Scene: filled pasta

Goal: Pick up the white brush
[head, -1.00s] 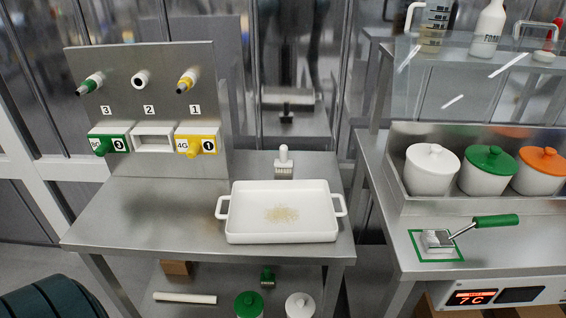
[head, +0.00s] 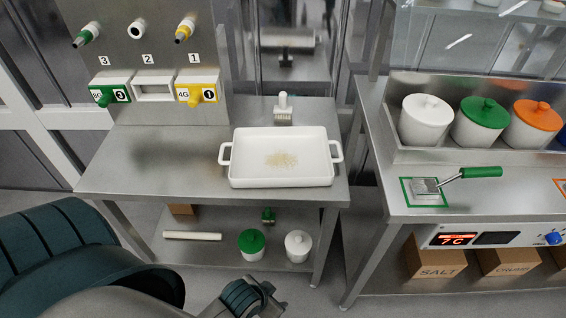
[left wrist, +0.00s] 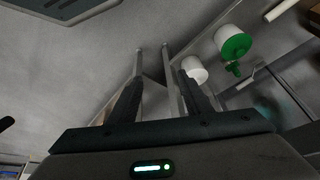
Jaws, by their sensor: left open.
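The white brush (head: 283,108) stands upright on the steel table (head: 150,165), behind the white tray, with its handle up and its bristles down. My left arm comes in low at the left of the head view, and its wrist end shows near the bottom edge, in front of and below the table. My left gripper (left wrist: 160,78) shows in the left wrist view with its two fingers apart and nothing between them. It is well away from the white brush, which does not show in that view. My right gripper is not in view.
The white tray (head: 240,178) holds pale crumbs. Below, the shelf holds a green-lidded jar (head: 252,243), a white-lidded jar (head: 298,245) and a green brush (head: 268,216). A panel with dispensers (head: 150,60) stands at the back left. A second counter (head: 480,205) is at the right.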

